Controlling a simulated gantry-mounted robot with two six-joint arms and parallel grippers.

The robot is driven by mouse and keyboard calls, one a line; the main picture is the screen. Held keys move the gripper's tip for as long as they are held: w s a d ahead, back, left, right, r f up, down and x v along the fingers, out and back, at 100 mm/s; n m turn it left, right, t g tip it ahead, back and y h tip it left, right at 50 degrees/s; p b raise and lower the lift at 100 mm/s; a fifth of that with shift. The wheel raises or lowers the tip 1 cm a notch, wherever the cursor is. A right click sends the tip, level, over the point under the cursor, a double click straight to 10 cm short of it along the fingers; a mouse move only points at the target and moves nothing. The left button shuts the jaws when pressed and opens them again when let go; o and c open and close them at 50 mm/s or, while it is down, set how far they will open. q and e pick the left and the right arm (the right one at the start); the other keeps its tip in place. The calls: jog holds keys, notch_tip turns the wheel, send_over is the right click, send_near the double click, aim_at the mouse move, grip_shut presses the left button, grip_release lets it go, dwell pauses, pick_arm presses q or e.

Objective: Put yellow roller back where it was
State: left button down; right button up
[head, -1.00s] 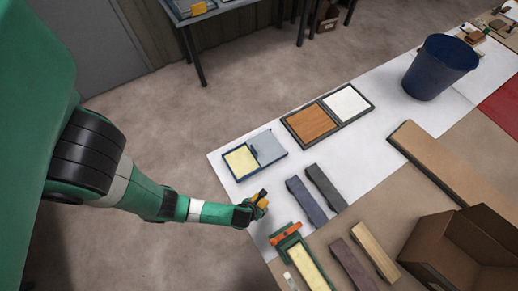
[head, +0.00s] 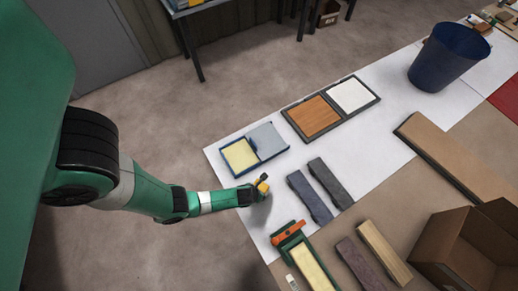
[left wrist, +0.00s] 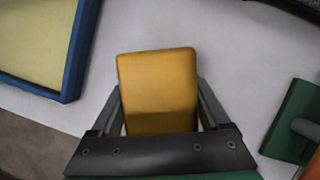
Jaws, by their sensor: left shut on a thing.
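My left gripper (head: 257,188) is shut on the yellow roller (head: 263,186), held over the white sheet. In the left wrist view the roller (left wrist: 157,85) fills the space between the two fingers of the gripper (left wrist: 160,108). A blue-rimmed tray (head: 226,164) with a yellow pad and a grey half lies just above the gripper in the head view. Its blue rim (left wrist: 80,45) shows at upper left in the left wrist view. A green tray (head: 280,241) with an orange roller (head: 288,232) across its end lies below the gripper. My right gripper is not seen.
Two dark blocks (head: 309,197) lie right of the gripper. A dark frame (head: 350,118) with brown and white panels lies farther back. A blue bucket (head: 445,60), a long board (head: 455,150) and an open cardboard box (head: 450,240) stand to the right.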

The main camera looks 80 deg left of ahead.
pick_arm(q)
grip_release()
jog(key=shift+f, duration=0.15)
jog(key=shift+r, duration=0.4)
jog(key=p+v, duration=0.6)
jog(key=v, duration=0.5)
jog(key=shift+d+r+p, duration=0.2)
jog(key=shift+r+p, duration=0.05)
jog(key=shift+p, duration=0.15)
jog(key=shift+s, duration=0.1)
